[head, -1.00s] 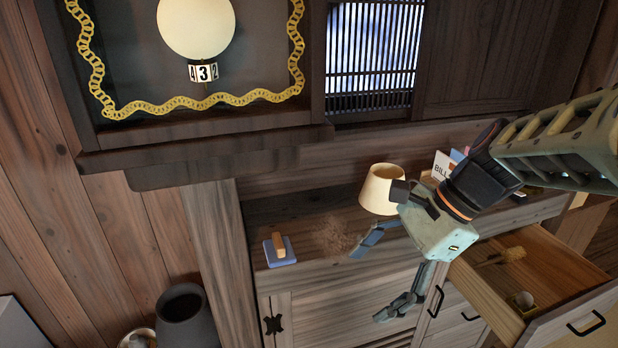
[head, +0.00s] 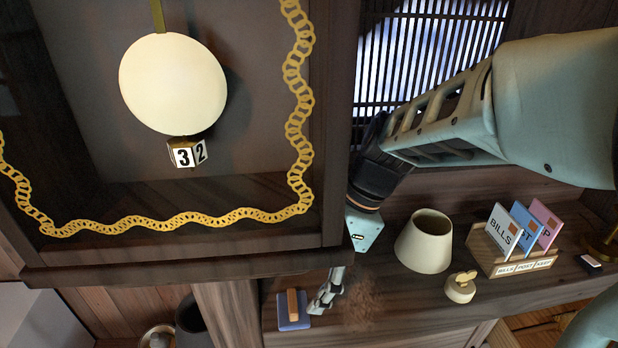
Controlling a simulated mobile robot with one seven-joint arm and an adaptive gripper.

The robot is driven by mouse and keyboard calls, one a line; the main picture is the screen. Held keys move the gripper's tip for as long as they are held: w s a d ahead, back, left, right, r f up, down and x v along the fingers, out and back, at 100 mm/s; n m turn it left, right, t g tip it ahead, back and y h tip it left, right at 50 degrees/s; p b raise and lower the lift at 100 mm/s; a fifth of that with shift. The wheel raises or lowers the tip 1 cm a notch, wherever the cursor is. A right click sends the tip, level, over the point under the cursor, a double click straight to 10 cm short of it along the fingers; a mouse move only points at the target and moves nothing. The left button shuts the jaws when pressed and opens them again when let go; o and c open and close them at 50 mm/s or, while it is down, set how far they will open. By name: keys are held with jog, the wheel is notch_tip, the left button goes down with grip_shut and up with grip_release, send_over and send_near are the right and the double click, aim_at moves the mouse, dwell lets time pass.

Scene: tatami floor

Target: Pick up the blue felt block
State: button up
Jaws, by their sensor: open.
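The blue felt block (head: 302,324) has a wooden grip on its top. It rests on the wooden cabinet top, near the left end. My gripper (head: 320,305) reaches down from the upper right, with its fingertips just right of the block. The fingers overlap in this view, so the space between them is hard to see. The jaws are open and hold nothing. I cannot tell whether a fingertip touches the block.
A dark wall case (head: 190,265) with a pendulum and yellow chain overhangs at left. A cream shade (head: 425,242), a small pot (head: 460,288) and a letter rack (head: 520,268) stand right of my gripper. A brown dusty patch (head: 362,303) lies beside the fingers.

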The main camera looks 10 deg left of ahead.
aim_at(293, 300)
jog(key=x, duration=0.8)
jog(key=shift+a+f+b, duration=0.15)
jog(key=shift+a+b, duration=0.15)
jog(key=shift+a, duration=0.1)
jog(key=c, duration=1.2)
jog(key=shift+c, duration=0.2)
jog(key=shift+r, duration=0.75)
notch_tip(293, 300, up, 2)
jog(key=shift+r+p, duration=0.2)
jog(key=shift+p, duration=0.1)
jog(key=w+d, duration=0.1)
jog(key=d, duration=0.5)
jog(key=w+d+b, duration=0.1)
jog(key=d, duration=0.4)
jog(key=w+d, duration=0.2)
jog(key=d, duration=0.4)
jog(key=shift+d+f+b, duration=0.2)
jog(key=shift+d+b, duration=0.1)
jog(key=shift+b, duration=0.05)
